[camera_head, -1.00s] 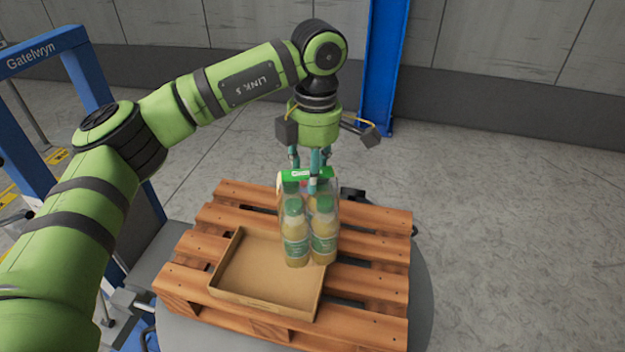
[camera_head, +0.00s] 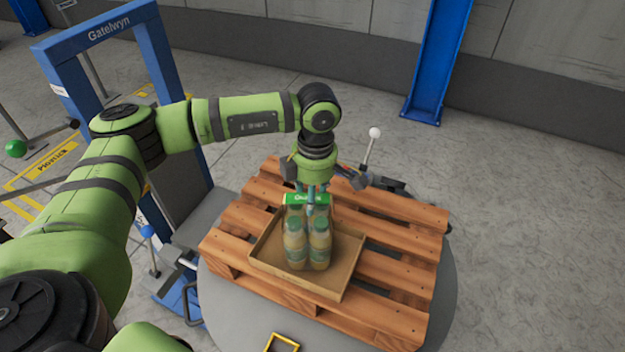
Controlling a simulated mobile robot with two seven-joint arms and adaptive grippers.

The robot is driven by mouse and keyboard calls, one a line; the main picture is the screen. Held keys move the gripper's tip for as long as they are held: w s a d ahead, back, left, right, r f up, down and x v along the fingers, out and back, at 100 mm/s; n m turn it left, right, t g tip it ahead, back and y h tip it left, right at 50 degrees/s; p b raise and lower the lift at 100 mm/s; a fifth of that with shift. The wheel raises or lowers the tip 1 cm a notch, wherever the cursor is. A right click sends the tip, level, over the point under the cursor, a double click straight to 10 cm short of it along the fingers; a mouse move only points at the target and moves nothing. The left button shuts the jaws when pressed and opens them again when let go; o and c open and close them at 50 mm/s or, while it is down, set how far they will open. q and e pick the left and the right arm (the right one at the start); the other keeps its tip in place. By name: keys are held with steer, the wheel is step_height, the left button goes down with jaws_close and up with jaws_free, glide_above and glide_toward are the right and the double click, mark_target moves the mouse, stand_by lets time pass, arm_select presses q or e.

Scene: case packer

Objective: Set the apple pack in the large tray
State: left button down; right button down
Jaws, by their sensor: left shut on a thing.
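The apple pack (camera_head: 308,246) is a group of bottles with pale yellow-green contents, green caps and a green top label. It stands upright within the outline of the large tray (camera_head: 345,262), a shallow brown cardboard tray on the wooden pallet. Whether its base touches the tray floor I cannot tell. My left gripper (camera_head: 311,203) points down from above and is shut on the top of the pack; its fingertips are partly hidden by the bottles and label. My right gripper is not in view.
The wooden pallet (camera_head: 400,228) rests on a round grey platform (camera_head: 225,305). A lever with a white knob (camera_head: 375,133) stands behind the pallet. A blue frame marked Gatelwyn (camera_head: 110,35) is at left. Bare pallet slats lie right of the tray.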

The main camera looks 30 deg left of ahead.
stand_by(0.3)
arm_select(q)
steer(key=c, duration=0.8)
jaws_free()
steer(key=shift+f, duration=0.1)
steer(key=shift+o, duration=0.2)
steer(key=shift+s, duration=0.1)
steer(key=shift+r, duration=0.25)
step_height(320, 180, up, 12)
steer(key=b, duration=0.4)
steer(key=shift+d+f+b, duration=0.15)
steer(key=shift+d+b, duration=0.2)
